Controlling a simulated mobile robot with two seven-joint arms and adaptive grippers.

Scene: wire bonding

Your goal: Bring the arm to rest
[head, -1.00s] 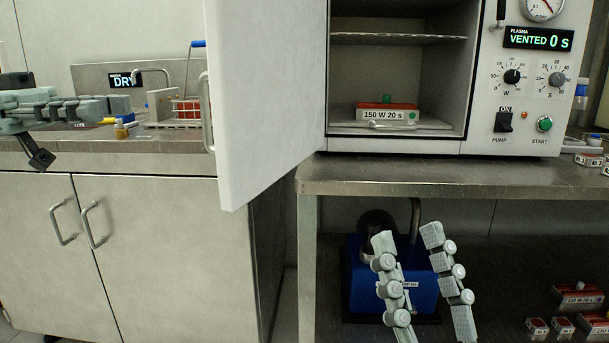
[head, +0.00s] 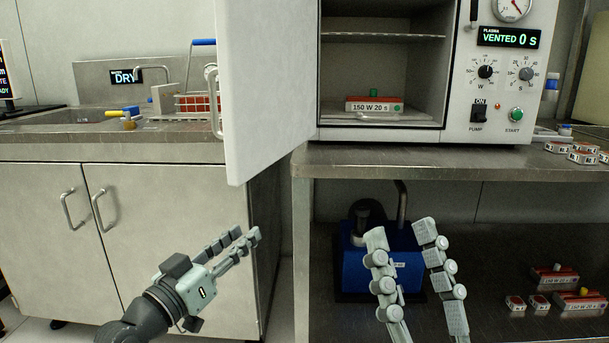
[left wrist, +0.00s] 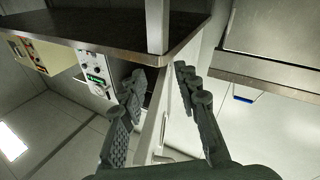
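My left gripper (head: 246,238) hangs low in front of the cabinet doors, apart from everything. In the left wrist view its two fingers (left wrist: 168,85) stand apart with nothing held between them. My right gripper (head: 402,232) is in front of the lower shelf, with its fingers pointing up and spread apart. It is empty, and the blue pump shows behind it.
The plasma chamber door (head: 262,90) stands open above and between the grippers. A red tray labelled 150 W 20 s (head: 374,106) sits inside the chamber (head: 383,62). The sink basket (head: 195,103) stands on the left counter. A blue pump (head: 356,270) and red trays (head: 580,300) occupy the lower shelf.

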